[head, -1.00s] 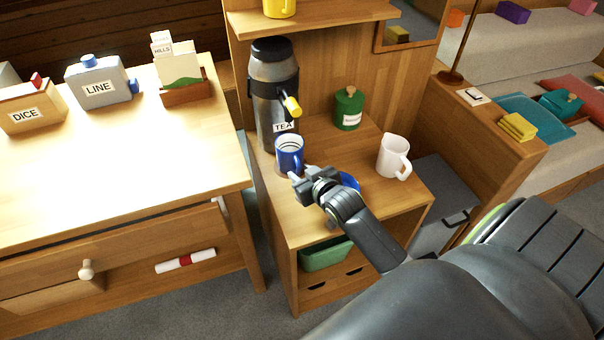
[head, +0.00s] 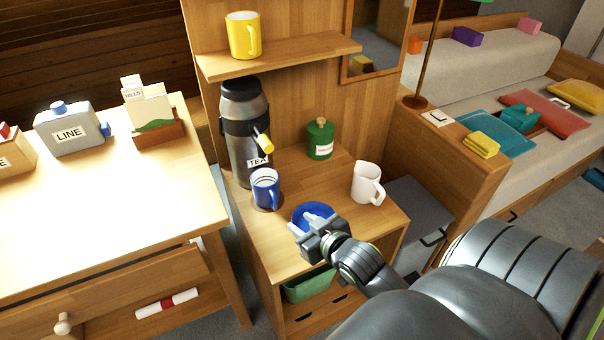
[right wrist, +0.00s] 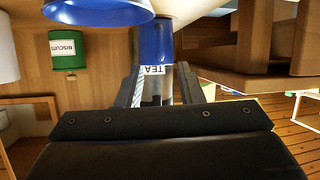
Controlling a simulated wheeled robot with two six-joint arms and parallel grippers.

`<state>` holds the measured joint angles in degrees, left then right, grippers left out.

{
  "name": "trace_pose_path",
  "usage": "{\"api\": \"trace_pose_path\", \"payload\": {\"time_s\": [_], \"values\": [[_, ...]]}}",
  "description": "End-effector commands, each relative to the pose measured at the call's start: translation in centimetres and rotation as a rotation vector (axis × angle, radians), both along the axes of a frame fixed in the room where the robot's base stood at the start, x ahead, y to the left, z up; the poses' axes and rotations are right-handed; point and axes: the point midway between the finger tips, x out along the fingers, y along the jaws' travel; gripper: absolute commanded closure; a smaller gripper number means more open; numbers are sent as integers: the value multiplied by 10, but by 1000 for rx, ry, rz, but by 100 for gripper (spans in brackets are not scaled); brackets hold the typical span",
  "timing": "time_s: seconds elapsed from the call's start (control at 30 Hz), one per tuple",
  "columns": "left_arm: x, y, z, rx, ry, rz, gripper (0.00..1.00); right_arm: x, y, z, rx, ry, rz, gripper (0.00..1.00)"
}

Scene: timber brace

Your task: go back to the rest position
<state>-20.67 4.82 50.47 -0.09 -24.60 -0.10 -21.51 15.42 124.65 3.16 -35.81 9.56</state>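My right gripper (head: 305,226) is above the front of the small wooden stand (head: 285,262), in front of a blue bowl or saucer (head: 318,211) that it partly covers. Its fingers are apart in the right wrist view (right wrist: 157,88), with nothing between them. A blue mug (head: 265,188) stands upright left of the gripper, in front of the steel flask with the TEA label (head: 243,125). The mug also shows beyond the fingers in the right wrist view (right wrist: 152,42), clear of them. My left gripper is not in view.
A white mug (head: 366,184) and a green canister (head: 320,139) stand on the stand. A shelf (head: 290,58) with a yellow mug (head: 243,36) is above. A wooden desk (head: 150,200) is to the left, a grey bin (head: 420,215) to the right.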

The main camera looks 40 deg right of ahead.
Motion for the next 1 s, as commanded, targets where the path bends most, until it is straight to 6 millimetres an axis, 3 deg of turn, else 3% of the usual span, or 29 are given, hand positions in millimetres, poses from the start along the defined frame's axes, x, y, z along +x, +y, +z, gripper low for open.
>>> {"api": "trace_pose_path", "payload": {"time_s": [0.33, 0.47, 0.57, 0.7, 1.0], "values": [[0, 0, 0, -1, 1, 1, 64, 0, 0, 0, 0, 2, 0, 66], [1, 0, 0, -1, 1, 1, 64, -10, 1, -7, -4, 55, -11, 66], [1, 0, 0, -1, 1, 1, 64, -30, 2, -18, -13, 163, -32, 66], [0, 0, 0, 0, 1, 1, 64, -75, 5, -37, -25, 376, -67, 66], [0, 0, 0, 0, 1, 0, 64, -157, 14, -52, -30, 718, -103, 66]]}}
